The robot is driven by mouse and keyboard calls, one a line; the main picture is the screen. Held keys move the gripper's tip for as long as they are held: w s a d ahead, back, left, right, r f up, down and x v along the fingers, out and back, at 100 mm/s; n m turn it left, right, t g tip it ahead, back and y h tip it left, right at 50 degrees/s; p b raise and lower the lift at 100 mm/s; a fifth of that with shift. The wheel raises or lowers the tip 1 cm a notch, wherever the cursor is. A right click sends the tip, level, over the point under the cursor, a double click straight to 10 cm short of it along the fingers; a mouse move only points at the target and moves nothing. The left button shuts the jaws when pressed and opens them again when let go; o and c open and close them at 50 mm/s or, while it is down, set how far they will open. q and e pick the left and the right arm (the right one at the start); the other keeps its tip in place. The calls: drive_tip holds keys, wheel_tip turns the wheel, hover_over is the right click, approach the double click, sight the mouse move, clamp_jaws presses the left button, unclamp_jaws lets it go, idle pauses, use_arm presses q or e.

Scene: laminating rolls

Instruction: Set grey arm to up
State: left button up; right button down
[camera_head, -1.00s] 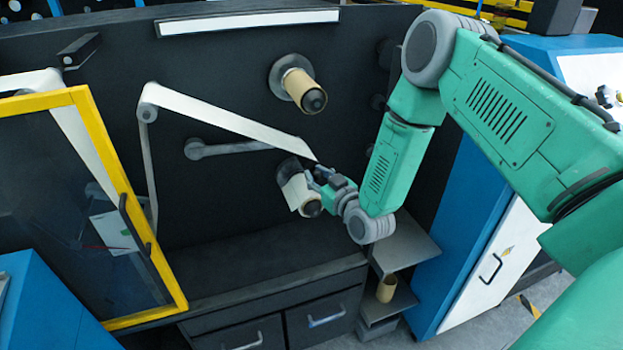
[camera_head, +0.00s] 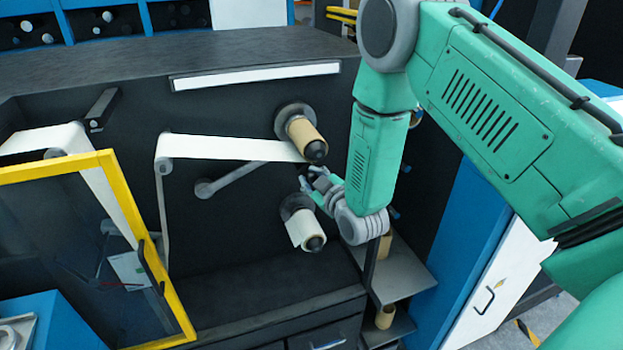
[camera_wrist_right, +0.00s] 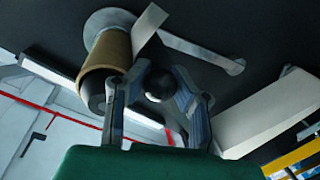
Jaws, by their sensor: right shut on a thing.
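The grey arm (camera_head: 236,177) sits on the dark machine panel and slopes up to the right from its round pivot. Its far end is hidden behind the white film (camera_head: 235,148) in the head view. The arm also shows in the right wrist view (camera_wrist_right: 200,50). My right gripper (camera_head: 311,177) is at the arm's free end, between the upper roll and the lower roll. In the wrist view its fingers close around a dark round knob (camera_wrist_right: 160,85), which appears to be the arm's end. My left gripper is out of view.
The upper cardboard roll (camera_head: 303,133) is very near the gripper, just above it; the lower roll (camera_head: 300,229) with white film is below. A yellow-framed door (camera_head: 130,205) stands open at left. Shelves with cardboard cores (camera_head: 385,316) are at lower right.

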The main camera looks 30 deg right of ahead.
drive_tip(key=shift+f, duration=0.1)
drive_tip(key=c, duration=1.3)
unclamp_jaws()
drive_tip(key=shift+o, duration=0.2)
